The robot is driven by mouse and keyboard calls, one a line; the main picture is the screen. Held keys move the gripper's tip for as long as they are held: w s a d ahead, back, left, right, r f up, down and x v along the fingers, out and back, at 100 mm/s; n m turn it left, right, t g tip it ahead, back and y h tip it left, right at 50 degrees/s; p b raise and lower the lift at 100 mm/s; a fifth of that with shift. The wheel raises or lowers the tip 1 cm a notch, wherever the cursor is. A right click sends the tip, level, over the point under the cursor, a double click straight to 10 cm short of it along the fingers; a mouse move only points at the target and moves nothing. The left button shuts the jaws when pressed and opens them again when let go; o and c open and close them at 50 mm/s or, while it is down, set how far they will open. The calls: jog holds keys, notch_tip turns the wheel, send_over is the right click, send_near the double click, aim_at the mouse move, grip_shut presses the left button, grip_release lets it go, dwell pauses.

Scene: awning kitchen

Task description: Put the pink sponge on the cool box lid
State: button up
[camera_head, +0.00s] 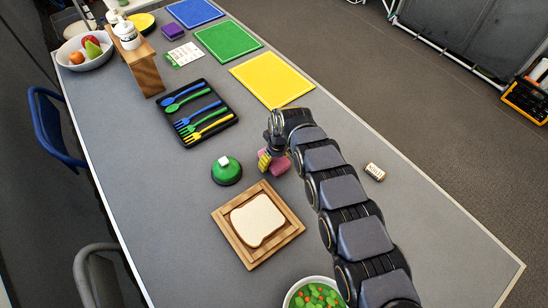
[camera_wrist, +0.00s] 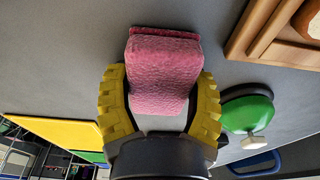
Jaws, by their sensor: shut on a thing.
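The pink sponge (camera_head: 281,166) is at my gripper (camera_head: 268,160), over the grey table right of the green domed object. In the wrist view, my gripper (camera_wrist: 162,82) has its two yellow fingers closed on opposite sides of the sponge (camera_wrist: 164,62), which sticks out past the fingertips. Whether the sponge touches the table is hard to tell. My wrist hides part of it in the head view. I cannot make out a cool box lid in either view.
Near the gripper are a green domed object (camera_head: 227,171), a wooden board (camera_head: 233,246) with bread (camera_head: 257,221), and a small can (camera_head: 375,172). A black cutlery tray (camera_head: 197,139) and a yellow mat (camera_head: 272,72) lie farther off. The table's right front is clear.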

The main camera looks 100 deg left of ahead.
aim_at(279, 162)
jog(key=o, duration=0.9)
jog(key=shift+f, duration=0.15)
jog(key=r, duration=0.3)
jog(key=w+r, duration=0.1)
jog(key=r, duration=0.3)
jog(key=d+r, duration=0.1)
jog(key=r, duration=0.3)
jog(key=shift+w+r, duration=0.1)
jog(key=shift+w, duration=0.05)
jog(key=shift+o, duration=0.6)
jog(key=shift+d+r, duration=0.1)
jog(key=shift+r, duration=0.4)
